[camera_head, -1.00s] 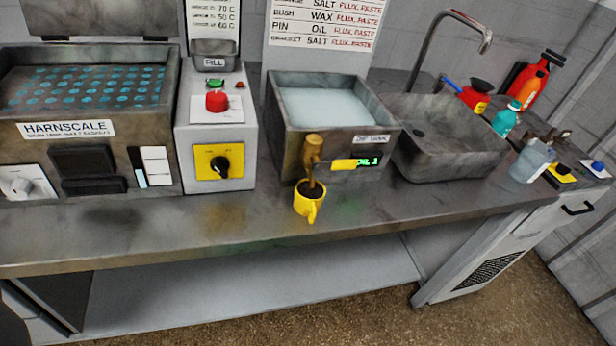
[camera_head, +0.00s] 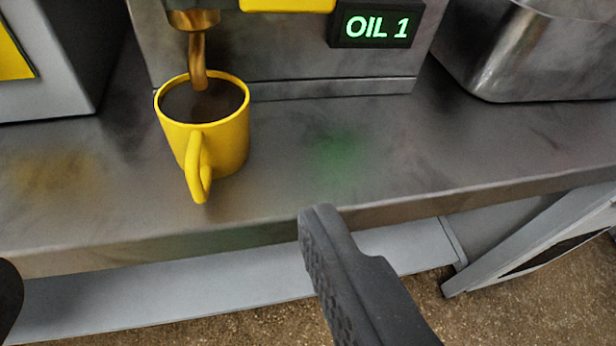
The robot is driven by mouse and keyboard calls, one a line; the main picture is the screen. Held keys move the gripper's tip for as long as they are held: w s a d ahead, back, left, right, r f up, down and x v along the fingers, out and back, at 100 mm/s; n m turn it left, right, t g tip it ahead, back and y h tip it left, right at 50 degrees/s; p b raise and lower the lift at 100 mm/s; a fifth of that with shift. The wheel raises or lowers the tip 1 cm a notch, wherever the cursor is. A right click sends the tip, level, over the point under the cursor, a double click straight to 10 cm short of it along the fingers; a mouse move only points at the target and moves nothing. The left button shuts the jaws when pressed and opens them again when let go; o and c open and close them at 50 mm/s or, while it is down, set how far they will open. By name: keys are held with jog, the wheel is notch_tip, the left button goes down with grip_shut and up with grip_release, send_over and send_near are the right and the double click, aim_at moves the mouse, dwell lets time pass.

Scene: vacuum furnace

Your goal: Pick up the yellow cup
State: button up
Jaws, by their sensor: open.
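The yellow cup (camera_head: 228,143) stands upright on the metal bench top, holding dark brown liquid. Its handle points toward me, at the front edge side. A brass tap spout (camera_head: 197,62) hangs over the cup, its end at or just inside the rim; I cannot tell if it touches. My gripper (camera_head: 165,243) is open and empty. Its right finger shows in front of the bench edge, right of and nearer than the cup. Only a dark bit of the left finger shows at the left edge. The cup lies beyond the gap between them.
The dip tank (camera_head: 290,62) with a green "OIL 1" display (camera_head: 376,25) stands right behind the cup. A grey control box (camera_head: 50,65) is at the left and a metal sink (camera_head: 540,50) at the right. The bench top (camera_head: 400,150) right of the cup is clear.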

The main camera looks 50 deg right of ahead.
aim_at(201, 123)
jog(key=p+x, duration=0.4)
jog(key=x, duration=0.3)
jog(key=shift+w+d+f, duration=0.15)
jog(key=shift+d+f, duration=0.15)
jog(key=shift+f, duration=0.05)
jog(key=shift+d+x, duration=0.15)
jog(key=shift+x, duration=1.35)
jog(key=shift+d+x, duration=0.15)
jog(key=shift+x, duration=1.35)
jog(key=c, duration=1.3)
jog(key=shift+o, duration=0.2)
jog(key=shift+r, duration=0.2)
jog(key=shift+r, duration=0.25)
jog(key=s+a+b, duration=0.3)
jog(key=s+a, duration=0.2)
jog(key=s, duration=0.4)
jog(key=shift+s+a+f, duration=0.15)
jog(key=shift+s+f, duration=0.05)
